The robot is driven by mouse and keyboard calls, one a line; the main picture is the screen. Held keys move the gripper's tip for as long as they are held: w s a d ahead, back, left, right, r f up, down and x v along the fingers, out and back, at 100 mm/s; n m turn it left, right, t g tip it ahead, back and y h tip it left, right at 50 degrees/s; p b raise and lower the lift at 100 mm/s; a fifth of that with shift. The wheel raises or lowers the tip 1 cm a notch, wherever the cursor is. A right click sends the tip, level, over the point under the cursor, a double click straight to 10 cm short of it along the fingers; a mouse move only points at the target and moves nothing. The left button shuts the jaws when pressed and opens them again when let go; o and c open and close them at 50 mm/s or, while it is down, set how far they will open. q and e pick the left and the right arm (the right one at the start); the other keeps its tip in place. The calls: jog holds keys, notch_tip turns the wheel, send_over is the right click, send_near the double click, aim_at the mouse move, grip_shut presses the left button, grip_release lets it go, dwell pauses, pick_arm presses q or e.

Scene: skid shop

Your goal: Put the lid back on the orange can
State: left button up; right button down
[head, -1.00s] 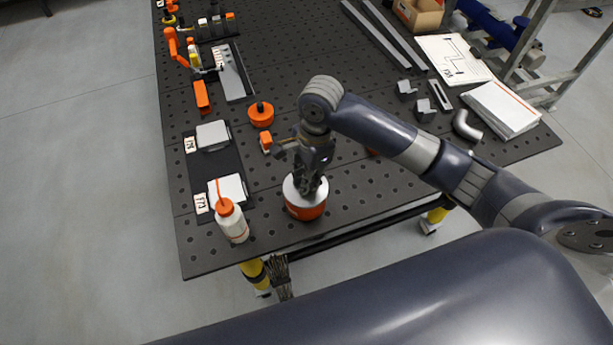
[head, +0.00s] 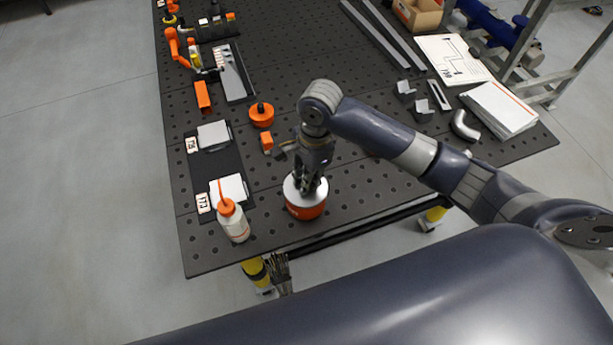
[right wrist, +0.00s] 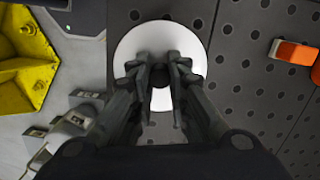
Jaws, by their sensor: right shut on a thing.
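The orange can (head: 306,212) stands upright near the front edge of the dark perforated table. A pale round lid (head: 291,189) lies across its top, and I see no clear gap between them. I cannot tell whether the lid is fully seated. My right gripper (head: 309,188) points down over the lid's middle, shut on the lid; the fingers hide the part they grip. In the right wrist view the lid (right wrist: 130,48) is a white disc beneath the fingers (right wrist: 160,72), covering the can. My left gripper is not in view.
A white bottle with an orange top (head: 234,224) stands left of the can. An orange round piece (head: 261,115) and a small orange block (head: 267,143) lie behind it. The table's front edge is close to the can. Bare table lies right of the can.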

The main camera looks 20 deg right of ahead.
jog(key=c, duration=1.5)
grip_release()
jog(key=shift+o, duration=0.5)
jog(key=o, duration=0.4)
jog(key=shift+r+p, duration=0.65)
jog(key=shift+r, duration=2.9)
